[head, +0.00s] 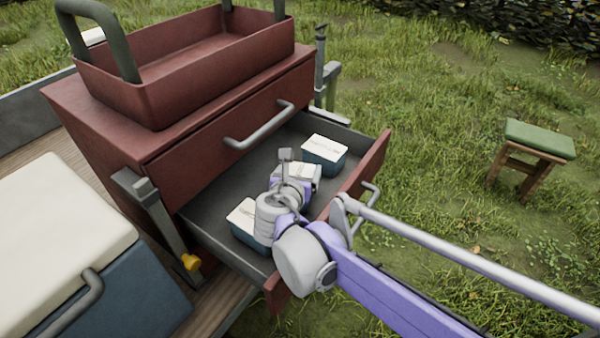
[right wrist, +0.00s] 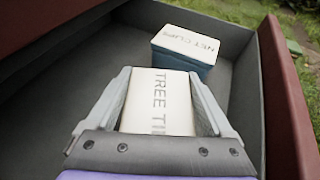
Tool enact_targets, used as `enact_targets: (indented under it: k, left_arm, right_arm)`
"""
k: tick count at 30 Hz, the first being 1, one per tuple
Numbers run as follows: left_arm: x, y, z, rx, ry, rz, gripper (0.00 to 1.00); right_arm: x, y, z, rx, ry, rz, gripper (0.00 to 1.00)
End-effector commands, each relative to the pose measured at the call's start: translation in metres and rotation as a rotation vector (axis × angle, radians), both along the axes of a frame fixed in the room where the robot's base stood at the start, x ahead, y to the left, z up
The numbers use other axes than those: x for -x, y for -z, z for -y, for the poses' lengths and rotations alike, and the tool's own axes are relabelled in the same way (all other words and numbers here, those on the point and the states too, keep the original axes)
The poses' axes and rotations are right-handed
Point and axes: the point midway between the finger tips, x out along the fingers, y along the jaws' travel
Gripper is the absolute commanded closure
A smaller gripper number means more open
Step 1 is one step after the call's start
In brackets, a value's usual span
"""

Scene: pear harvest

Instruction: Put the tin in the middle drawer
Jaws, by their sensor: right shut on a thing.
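My right gripper (head: 293,182) is inside the open drawer (head: 215,218) of a dark red cabinet, shut on a tin with a white lid (head: 303,172). In the right wrist view this tin (right wrist: 160,105) sits between the two fingers, its lid lettered "TREE TI…", the rest hidden. I cannot tell whether it touches the drawer floor. A blue tin with a white lid, lettered "NET CLIPS" (right wrist: 187,50), stands in the drawer behind it, and shows in the head view (head: 324,155). A third white-lidded tin (head: 243,222) is partly hidden by my wrist. My left gripper is out of view.
A closed drawer with a grey handle (head: 260,127) is above the open one. A red tote (head: 190,75) stands on the cabinet. A blue box with a cream lid (head: 60,225) is at left. A green-topped stool (head: 538,140) stands on the grass at right.

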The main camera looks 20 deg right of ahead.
Motion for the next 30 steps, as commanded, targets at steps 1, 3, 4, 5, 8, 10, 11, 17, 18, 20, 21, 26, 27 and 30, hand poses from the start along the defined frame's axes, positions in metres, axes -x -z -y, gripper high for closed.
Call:
enact_targets:
  k: [1, 3, 4, 5, 8, 10, 11, 17, 18, 20, 21, 26, 27, 30]
  left_arm:
    - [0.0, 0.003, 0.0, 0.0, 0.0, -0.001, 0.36]
    - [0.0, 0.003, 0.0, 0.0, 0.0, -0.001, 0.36]
    - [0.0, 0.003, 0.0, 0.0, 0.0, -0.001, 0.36]
    - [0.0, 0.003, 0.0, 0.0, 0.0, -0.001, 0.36]
    - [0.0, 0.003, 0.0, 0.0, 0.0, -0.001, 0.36]
    - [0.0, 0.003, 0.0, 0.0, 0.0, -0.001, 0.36]
    - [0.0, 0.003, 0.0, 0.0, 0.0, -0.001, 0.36]
    - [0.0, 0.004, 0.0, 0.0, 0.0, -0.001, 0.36]
    - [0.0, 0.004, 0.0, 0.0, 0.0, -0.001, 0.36]
    - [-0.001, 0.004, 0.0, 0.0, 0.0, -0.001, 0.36]
    - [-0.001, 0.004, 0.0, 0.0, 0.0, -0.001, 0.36]
    - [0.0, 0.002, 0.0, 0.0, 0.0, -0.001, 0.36]
    - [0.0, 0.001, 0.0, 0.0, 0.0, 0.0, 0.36]
    - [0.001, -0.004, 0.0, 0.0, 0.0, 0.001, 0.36]
  right_arm:
    - [-0.001, 0.005, 0.0, 0.0, 0.0, -0.001, 0.86]
    - [-0.001, 0.006, 0.0, 0.0, 0.0, -0.001, 0.86]
    - [-0.001, 0.006, 0.0, 0.0, 0.0, -0.001, 0.86]
    - [0.0, 0.005, 0.0, 0.0, 0.0, -0.001, 0.86]
    - [0.0, 0.005, 0.0, -0.001, 0.0, -0.002, 0.86]
    - [0.0, 0.005, 0.0, -0.001, 0.0, -0.002, 0.86]
    - [-0.001, 0.006, 0.001, -0.001, 0.0, -0.002, 0.86]
    - [-0.001, 0.009, 0.0, -0.001, 0.0, -0.003, 0.0]
    - [-0.001, 0.009, 0.0, -0.001, 0.0, -0.003, 0.0]
    - [-0.001, 0.009, 0.001, -0.001, 0.0, -0.003, 0.0]
    - [-0.001, 0.009, 0.001, -0.001, 0.0, -0.003, 0.0]
    - [0.0, 0.004, 0.001, -0.001, 0.0, -0.003, 0.0]
    - [0.002, 0.003, -0.001, -0.002, -0.001, -0.002, 0.0]
    - [0.014, -0.003, -0.009, -0.002, -0.003, -0.001, 0.0]
